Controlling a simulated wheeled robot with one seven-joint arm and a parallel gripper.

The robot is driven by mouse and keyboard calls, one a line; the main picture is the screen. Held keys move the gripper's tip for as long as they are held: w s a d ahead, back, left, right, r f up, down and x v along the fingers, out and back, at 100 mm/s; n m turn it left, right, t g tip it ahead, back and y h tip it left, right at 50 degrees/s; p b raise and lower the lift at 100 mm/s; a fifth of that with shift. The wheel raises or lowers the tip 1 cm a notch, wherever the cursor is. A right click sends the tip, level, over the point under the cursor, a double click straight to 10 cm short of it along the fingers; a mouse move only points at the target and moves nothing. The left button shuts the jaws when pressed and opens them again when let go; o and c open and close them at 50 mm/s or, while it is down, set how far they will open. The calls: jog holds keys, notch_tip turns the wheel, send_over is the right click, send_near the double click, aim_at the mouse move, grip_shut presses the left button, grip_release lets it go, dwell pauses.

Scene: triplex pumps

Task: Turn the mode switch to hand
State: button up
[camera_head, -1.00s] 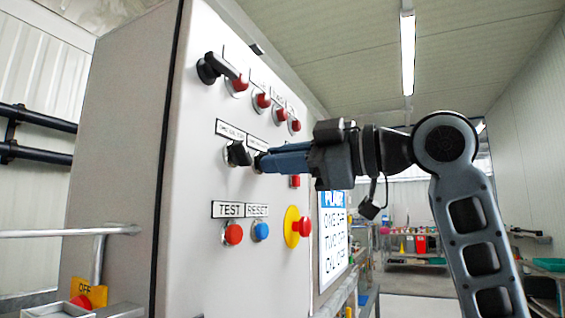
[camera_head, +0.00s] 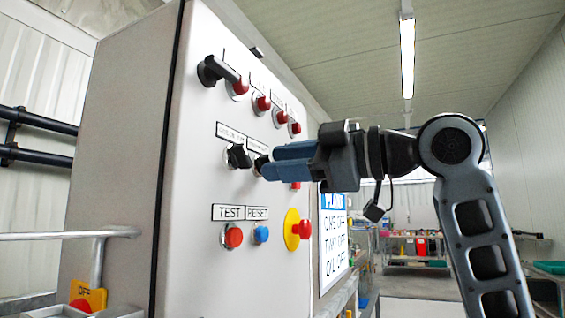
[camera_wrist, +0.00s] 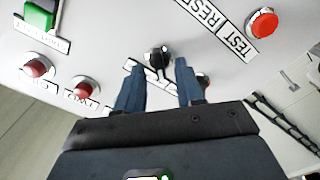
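Two black selector switches sit side by side on the white panel (camera_head: 200,185), under labels too small to read surely. The left one (camera_head: 237,156) is clear of my gripper. The right one (camera_head: 260,163) is at my fingertips and partly hidden; I cannot tell from the labels which is the mode switch. My gripper (camera_head: 270,162) has its blue fingers spread and empty, pointing at the panel. In the wrist view a black switch knob (camera_wrist: 158,57) shows in the gap between the open fingers (camera_wrist: 157,66), just beyond the tips; contact is not visible.
The panel also carries a black lever (camera_head: 215,70), red lamps (camera_head: 262,103), a red TEST button (camera_head: 233,236), a blue RESET button (camera_head: 261,233) and a red mushroom button on yellow (camera_head: 297,230). A metal rail (camera_head: 60,234) runs at lower left. Right of the panel is open room.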

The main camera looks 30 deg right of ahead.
jog(key=v, duration=0.7)
jog(key=shift+d, duration=0.1)
